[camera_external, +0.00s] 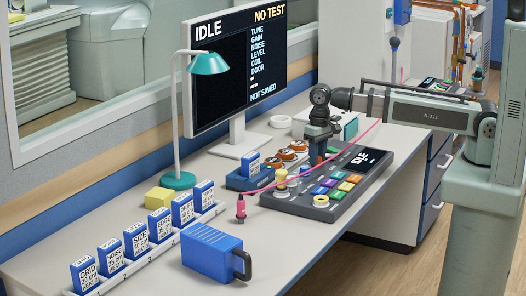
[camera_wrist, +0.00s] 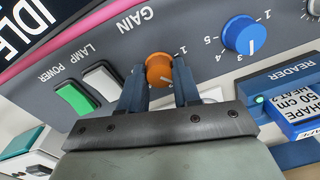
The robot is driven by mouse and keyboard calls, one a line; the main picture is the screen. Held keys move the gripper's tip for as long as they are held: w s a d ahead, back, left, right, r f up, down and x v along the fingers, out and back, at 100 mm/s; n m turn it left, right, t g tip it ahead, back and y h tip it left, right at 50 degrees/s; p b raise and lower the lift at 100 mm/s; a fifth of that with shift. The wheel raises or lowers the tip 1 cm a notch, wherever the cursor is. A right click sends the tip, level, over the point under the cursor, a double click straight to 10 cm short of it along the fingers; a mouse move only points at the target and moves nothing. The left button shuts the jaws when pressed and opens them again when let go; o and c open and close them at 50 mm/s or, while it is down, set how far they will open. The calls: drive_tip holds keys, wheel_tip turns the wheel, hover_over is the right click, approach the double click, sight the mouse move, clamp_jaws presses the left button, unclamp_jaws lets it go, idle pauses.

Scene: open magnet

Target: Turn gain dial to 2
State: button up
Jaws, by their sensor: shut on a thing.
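The gain dial (camera_wrist: 159,70) is a small orange knob under the word GAIN in the wrist view. My gripper (camera_wrist: 160,82) is shut on it, with one blue finger on each side. A 1 shows beside the right finger; the fingers hide much of the rest of the scale, and I cannot tell which number the dial points to. In the external view my gripper (camera_external: 317,158) reaches down to the far side of the grey console (camera_external: 290,207), and the dial cannot be made out there.
Beside the dial are a blue dial (camera_wrist: 243,35), a white lamp button (camera_wrist: 101,82), a green power button (camera_wrist: 72,98) and a card reader (camera_wrist: 280,86). A monitor (camera_external: 232,70) reads IDLE and NO TEST. A teal lamp (camera_external: 178,180) and a card rack (camera_external: 150,252) stand left.

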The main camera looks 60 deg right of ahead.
drive_tip(key=shift+n, duration=1)
drive_tip(key=o, duration=1)
drive_tip(key=shift+o, duration=0.2)
drive_tip(key=shift+r, duration=0.1)
wheel_tip(320, 180, up, 14)
drive_tip(key=shift+d+f, duration=0.2)
drive_tip(key=shift+d, duration=0.05)
